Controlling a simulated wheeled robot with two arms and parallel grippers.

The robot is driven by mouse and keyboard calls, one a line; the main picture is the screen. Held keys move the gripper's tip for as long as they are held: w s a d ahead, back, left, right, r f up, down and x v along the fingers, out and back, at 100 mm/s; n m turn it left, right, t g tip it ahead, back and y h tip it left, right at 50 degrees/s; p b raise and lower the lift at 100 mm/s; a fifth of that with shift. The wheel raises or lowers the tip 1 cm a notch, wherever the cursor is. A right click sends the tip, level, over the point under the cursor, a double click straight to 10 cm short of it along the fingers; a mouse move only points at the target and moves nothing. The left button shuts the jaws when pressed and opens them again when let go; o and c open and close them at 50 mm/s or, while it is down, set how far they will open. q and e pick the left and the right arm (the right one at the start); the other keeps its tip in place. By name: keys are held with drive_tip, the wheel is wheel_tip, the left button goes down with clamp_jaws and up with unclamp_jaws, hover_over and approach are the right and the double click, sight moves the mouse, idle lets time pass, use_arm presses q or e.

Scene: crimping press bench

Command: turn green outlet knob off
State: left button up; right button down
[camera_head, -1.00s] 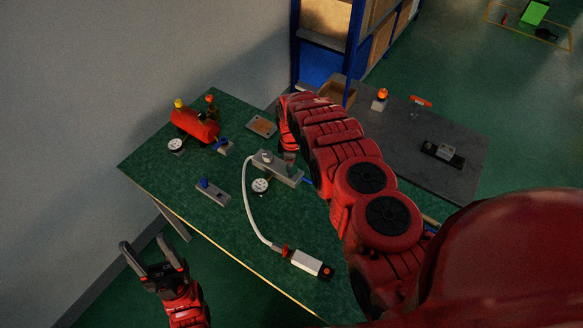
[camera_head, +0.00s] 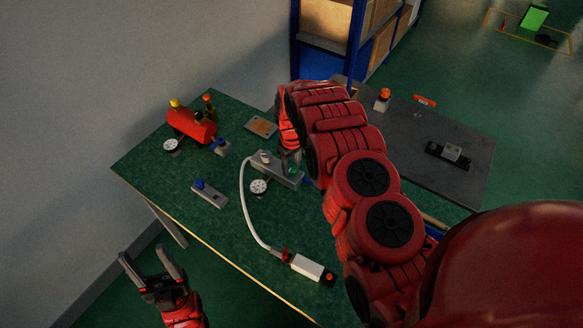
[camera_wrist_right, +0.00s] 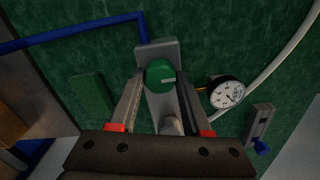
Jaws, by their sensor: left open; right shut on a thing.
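The green outlet knob (camera_wrist_right: 160,74) shows in the right wrist view, round with a pale mark pointing right. It sits on the grey manifold block (camera_wrist_right: 158,50), which lies on the green bench. My right gripper (camera_wrist_right: 160,84) has one finger on each side of the knob and is shut on it. In the head view the block (camera_head: 268,165) shows, a bit of green shows at the knob (camera_head: 291,163), and my right arm hides most of that gripper. My left gripper (camera_head: 152,270) is open and empty, off the bench's front left edge.
A pressure gauge (camera_wrist_right: 226,92) stands beside the block. A white hose (camera_head: 245,205) runs to a white device (camera_head: 306,267). A red tank (camera_head: 193,125) and a blue-knobbed valve (camera_head: 209,194) are to the left. A blue pipe (camera_wrist_right: 75,33) meets the block.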

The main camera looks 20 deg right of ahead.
sight(292, 167)
idle(0.3)
drive_tip(key=shift+c, duration=1.8)
unclamp_jaws()
drive_tip(key=shift+r, duration=0.15)
drive_tip(key=shift+r+b, duration=0.35)
drive_tip(key=shift+r, duration=0.3)
wheel_tip(292, 167, up, 4)
drive_tip(key=shift+r+b, duration=0.2)
drive_tip(key=shift+b, duration=0.3)
wheel_tip(292, 167, up, 11)
drive_tip(key=p, duration=1.1)
drive_tip(key=shift+r+p, duration=0.15)
drive_tip(key=shift+p, duration=0.25)
